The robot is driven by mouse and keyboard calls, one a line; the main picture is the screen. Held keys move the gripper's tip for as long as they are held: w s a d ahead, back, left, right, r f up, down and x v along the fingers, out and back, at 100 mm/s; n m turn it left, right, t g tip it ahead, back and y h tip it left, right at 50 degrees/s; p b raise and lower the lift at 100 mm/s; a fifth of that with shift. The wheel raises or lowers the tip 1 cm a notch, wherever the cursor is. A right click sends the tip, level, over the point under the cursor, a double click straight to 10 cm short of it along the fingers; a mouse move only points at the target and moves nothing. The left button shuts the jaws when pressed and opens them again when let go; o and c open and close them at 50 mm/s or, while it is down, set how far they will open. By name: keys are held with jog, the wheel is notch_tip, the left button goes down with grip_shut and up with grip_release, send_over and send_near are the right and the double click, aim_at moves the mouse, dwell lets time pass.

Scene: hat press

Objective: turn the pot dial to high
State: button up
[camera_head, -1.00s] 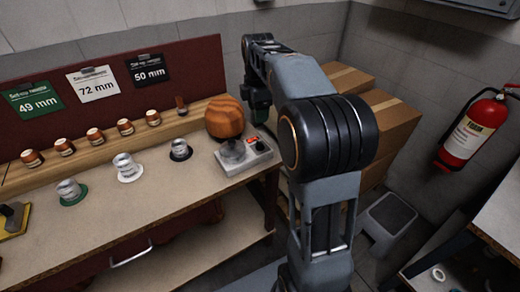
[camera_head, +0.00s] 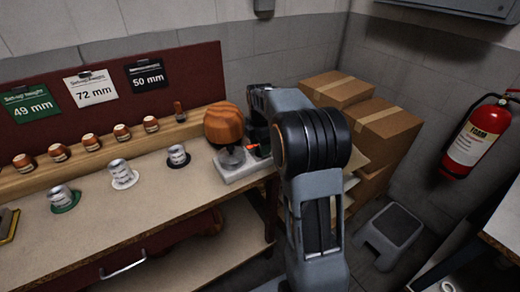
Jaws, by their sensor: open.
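The pot is a pale grey box (camera_head: 242,173) at the right end of the bench. A round wooden block (camera_head: 224,124) stands above its left part on a clear or metallic support (camera_head: 229,158). A small orange-red patch (camera_head: 252,147) shows at the back of the box. My gripper (camera_head: 261,146) is open, pointing down over the right part of the box, small and dark in the picture. The dial is not clearly visible in this area, and I cannot tell its setting or whether my fingers touch it.
Metal cups on green, white and black discs (camera_head: 122,175) stand on the bench (camera_head: 150,205). Several wooden knobs (camera_head: 90,142) line the back ledge. Cardboard boxes (camera_head: 385,130), a grey stool (camera_head: 390,235) and a fire extinguisher (camera_head: 478,135) are to the right.

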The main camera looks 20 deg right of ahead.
jog(key=shift+f, duration=0.8)
jog(key=shift+c, duration=0.3)
jog(key=c, duration=0.9)
